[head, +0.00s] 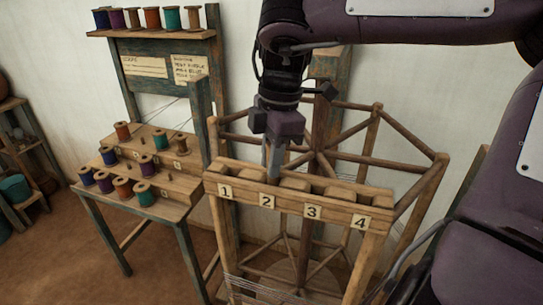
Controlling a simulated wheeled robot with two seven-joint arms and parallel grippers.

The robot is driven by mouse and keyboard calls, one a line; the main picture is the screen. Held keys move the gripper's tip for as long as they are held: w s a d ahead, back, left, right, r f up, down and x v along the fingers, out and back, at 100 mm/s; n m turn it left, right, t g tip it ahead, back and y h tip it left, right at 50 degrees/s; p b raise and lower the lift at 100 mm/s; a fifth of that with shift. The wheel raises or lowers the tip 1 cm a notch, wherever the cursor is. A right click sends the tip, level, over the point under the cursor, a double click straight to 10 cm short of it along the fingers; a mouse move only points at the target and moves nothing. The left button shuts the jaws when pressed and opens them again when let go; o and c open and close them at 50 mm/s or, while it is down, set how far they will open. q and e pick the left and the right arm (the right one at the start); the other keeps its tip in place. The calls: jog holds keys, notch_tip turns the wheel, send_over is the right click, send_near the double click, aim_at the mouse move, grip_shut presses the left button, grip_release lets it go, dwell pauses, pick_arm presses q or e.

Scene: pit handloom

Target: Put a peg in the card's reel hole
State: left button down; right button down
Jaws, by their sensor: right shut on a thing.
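My right gripper (274,163) comes down from above onto a wooden box with numbered places 1 to 4 (290,207). Its fingers are closed and reach the box behind label 2. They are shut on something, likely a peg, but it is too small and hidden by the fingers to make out. Two paper cards with writing hang on the upright board: a left card (145,67) and a right card (189,68). The writing is too small to read surely. Several thread reels (122,131) stand on a stepped wooden stand with numbered labels (176,185). My left gripper is not in view.
A shelf (150,33) above the cards holds several more reels. A wooden frame with spokes (350,157) stands right behind the box. A low side rack (22,160) is at the far left. Floor (60,255) shows free at lower left.

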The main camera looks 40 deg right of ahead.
jog(key=c, duration=1.2)
grip_release()
jog(key=shift+o, duration=0.4)
jog(key=o, duration=0.3)
